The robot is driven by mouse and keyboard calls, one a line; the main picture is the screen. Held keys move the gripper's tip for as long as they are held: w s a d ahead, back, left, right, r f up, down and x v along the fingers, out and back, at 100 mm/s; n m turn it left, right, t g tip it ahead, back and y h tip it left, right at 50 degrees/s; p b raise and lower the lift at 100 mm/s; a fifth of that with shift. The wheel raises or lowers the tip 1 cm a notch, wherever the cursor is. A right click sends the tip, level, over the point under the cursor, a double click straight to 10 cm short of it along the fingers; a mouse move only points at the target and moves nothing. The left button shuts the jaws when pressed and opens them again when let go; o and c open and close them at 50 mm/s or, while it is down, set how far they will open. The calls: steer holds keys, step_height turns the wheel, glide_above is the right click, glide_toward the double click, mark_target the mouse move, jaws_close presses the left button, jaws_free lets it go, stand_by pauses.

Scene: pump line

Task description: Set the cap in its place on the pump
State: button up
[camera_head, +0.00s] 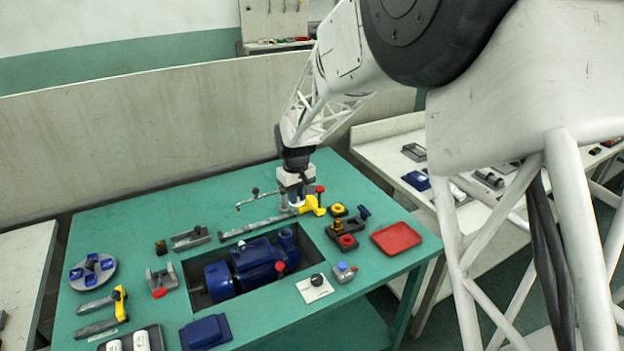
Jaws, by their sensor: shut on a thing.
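The blue pump (250,265) lies in a dark rectangular recess in the green table, with a round upright port at its right end. My gripper (297,204) points down behind the pump's right end, at the back of the table. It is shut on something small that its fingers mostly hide. A yellow part (312,206) with a red knob shows right beside the fingertips. I cannot tell whether the gripper touches it or is in front of it. I cannot make out the cap for certain.
A metal bar (253,229) lies behind the recess. Right of the pump are small red, yellow and blue parts (345,240) and a red tray (397,238). A grey disc with blue pieces (92,271), a yellow-handled clamp (121,304) and a blue block (206,332) are at left and front.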

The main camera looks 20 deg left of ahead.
steer(key=m, duration=0.1)
glide_above(285, 233)
step_height(285, 233, down, 4)
steer(key=shift+f, duration=0.25)
steer(key=shift+f, duration=0.2)
steer(key=shift+f, duration=2.2)
steer(key=shift+f, duration=0.25)
stand_by(0.7)
steer(key=o, duration=0.9)
steer(key=shift+r, duration=0.15)
